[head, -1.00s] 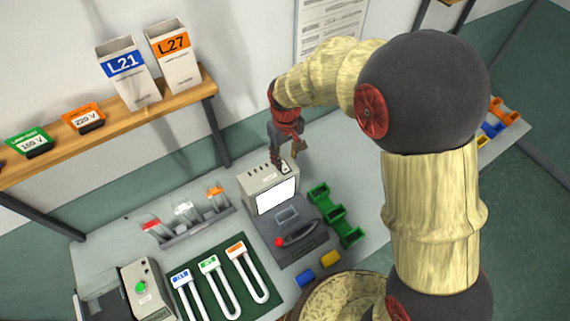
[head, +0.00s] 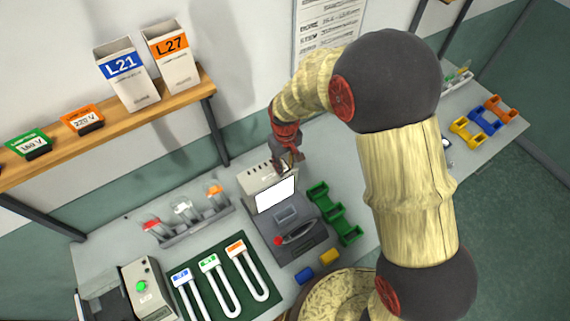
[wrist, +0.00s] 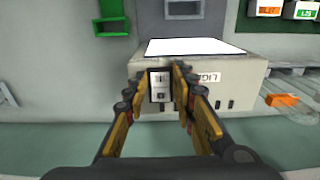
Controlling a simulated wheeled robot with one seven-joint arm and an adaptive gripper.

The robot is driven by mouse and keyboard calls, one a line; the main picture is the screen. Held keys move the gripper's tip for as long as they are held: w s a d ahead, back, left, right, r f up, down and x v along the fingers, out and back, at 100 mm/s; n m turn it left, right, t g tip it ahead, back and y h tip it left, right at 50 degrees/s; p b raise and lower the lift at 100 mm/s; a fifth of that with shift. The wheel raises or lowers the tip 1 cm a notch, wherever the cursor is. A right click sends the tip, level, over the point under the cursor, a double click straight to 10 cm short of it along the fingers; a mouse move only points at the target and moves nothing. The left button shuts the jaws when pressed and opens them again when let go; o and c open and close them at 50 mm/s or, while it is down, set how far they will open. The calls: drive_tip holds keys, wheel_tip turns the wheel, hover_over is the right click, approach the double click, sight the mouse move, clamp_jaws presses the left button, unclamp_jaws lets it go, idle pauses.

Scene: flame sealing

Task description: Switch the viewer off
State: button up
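The viewer (head: 262,187) is a light grey box on the bench with a bright white lit screen (head: 276,195). In the wrist view the viewer (wrist: 232,72) lies ahead, with its white screen (wrist: 195,46) beyond its near face. A small pale switch plate (wrist: 160,86) with dark marks sits on that near face. My gripper (head: 284,165) is at the viewer's upper edge in the head view and hides the switch there. In the wrist view my gripper (wrist: 163,70) is open, its fingers on either side of the switch plate. Contact cannot be told.
A wooden shelf (head: 150,112) is above left.

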clamp_jaws()
drive_tip(key=shift+r, duration=0.1)
drive_tip(key=shift+w+a+r+g+h+p, duration=0.1)
drive_tip(key=shift+w+a+g+h+p, duration=0.1)
drive_tip(key=shift+g+h+p, duration=0.35)
drive_tip(key=shift+w+g+h+p, duration=0.15)
drive_tip(key=shift+g+h+p, duration=0.2)
drive_tip(key=shift+g+p, duration=0.25)
drive_tip(key=shift+o, duration=2)
unclamp_jaws()
